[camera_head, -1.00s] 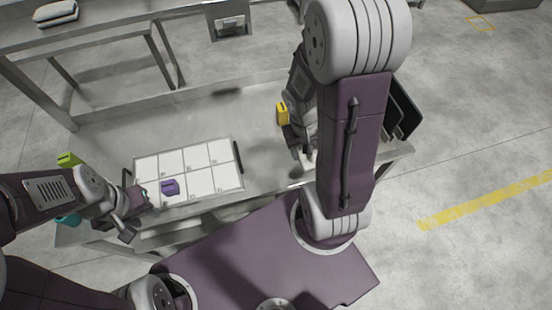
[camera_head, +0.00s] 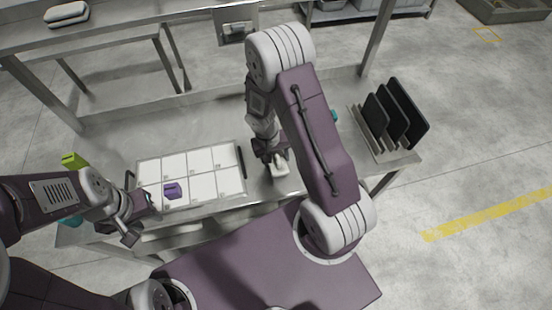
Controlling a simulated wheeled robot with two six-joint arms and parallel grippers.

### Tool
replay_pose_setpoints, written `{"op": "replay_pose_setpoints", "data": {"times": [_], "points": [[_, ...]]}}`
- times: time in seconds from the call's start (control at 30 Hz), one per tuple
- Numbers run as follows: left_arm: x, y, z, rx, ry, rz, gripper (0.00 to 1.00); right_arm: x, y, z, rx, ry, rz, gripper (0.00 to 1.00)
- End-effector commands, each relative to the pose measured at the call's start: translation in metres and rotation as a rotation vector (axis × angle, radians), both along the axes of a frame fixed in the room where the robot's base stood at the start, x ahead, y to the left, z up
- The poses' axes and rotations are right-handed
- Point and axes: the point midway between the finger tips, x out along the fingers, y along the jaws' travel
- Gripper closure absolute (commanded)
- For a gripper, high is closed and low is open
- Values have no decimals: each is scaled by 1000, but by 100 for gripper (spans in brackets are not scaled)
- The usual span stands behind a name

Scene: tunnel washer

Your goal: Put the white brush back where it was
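The white brush (camera_head: 280,170) is at my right gripper (camera_head: 275,159), low over the bench just right of the white compartment tray (camera_head: 202,160). The gripper appears shut on it; the fingers are small and partly hidden by my arm. I cannot tell whether the brush touches the bench. My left gripper (camera_head: 141,219) has its fingers apart and is empty, at the tray's front left corner.
A purple block (camera_head: 173,191) lies on the tray. A green block (camera_head: 72,160) stands left of it. A rack with black panels (camera_head: 401,110) stands at the bench's right end. A teal thing (camera_head: 334,116) shows beside my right arm. Bare bench lies behind the tray.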

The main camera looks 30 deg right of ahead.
Motion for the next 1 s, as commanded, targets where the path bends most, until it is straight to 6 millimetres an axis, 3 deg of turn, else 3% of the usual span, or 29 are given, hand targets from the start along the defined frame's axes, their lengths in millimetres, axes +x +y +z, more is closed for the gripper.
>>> {"op": "replay_pose_setpoints", "data": {"times": [0.37,0.4,0.47,0.77,0.87,1.0], "points": [[0,0,-6,0,0,0,64,0,0,-6,0,-1,-1,87],[0,0,-4,0,0,0,64,0,0,-4,0,-1,-1,32],[0,0,-3,0,0,0,64,0,0,-3,0,-1,-1,21],[0,0,-1,0,0,0,64,0,0,-1,0,-1,0,21],[0,0,5,0,0,0,64,1,1,11,-1,-4,0,21],[0,0,12,0,0,0,64,3,7,47,0,-7,-1,21]]}}
